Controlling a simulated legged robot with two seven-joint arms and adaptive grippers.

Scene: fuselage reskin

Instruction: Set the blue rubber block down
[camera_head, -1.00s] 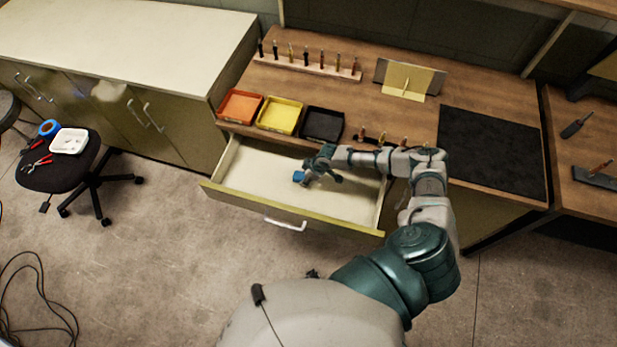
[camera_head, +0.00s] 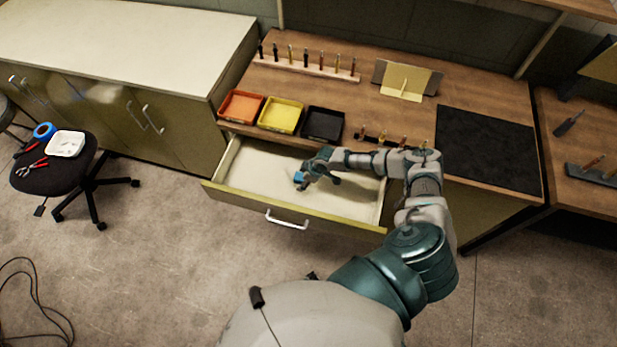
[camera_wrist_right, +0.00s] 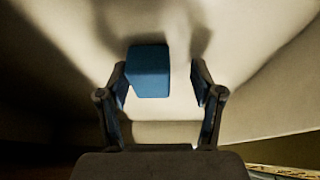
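The blue rubber block (camera_wrist_right: 148,72) is in the open drawer (camera_head: 245,180) of the wooden workbench; it also shows in the head view (camera_head: 299,177). In the right wrist view it lies between the two fingers of my right gripper (camera_wrist_right: 160,85), close to the left finger. A clear gap separates it from the right finger, so the gripper is open around it. In the head view my right gripper (camera_head: 318,174) is low inside the drawer. Whether the block rests fully on the drawer floor is hard to tell. My left gripper is not in view.
Orange (camera_head: 240,106), yellow (camera_head: 280,115) and black (camera_head: 323,125) trays stand on the bench behind the drawer. A tool rack (camera_head: 305,68) and a black mat (camera_head: 488,148) are further back and right. The drawer's front panel (camera_head: 330,221) stands between my body and the block.

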